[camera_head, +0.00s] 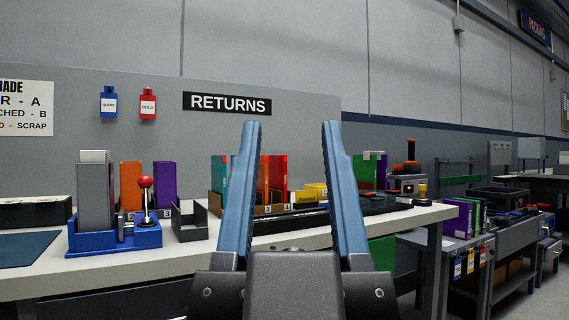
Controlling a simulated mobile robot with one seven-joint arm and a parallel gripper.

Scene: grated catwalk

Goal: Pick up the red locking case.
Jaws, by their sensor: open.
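My gripper (290,128) is open and empty, its two blue fingers pointing up and forward in the middle of the view. A red case (279,173) stands upright in a low brown rack (284,210) with numbered slots on the long workbench. It shows between my fingers, close to the right side of the left finger and apparently beyond the fingertips. An orange-red case edge shows just left of it, partly hidden by the left finger. Whether the red case has a lock cannot be made out.
Left on the bench (190,252) stands a blue lever fixture (115,238) with a red knob (145,182), beside orange (131,184) and purple (165,186) cases. A teal case (218,172) and yellow block (315,191) flank the red case. A grey wall rises behind.

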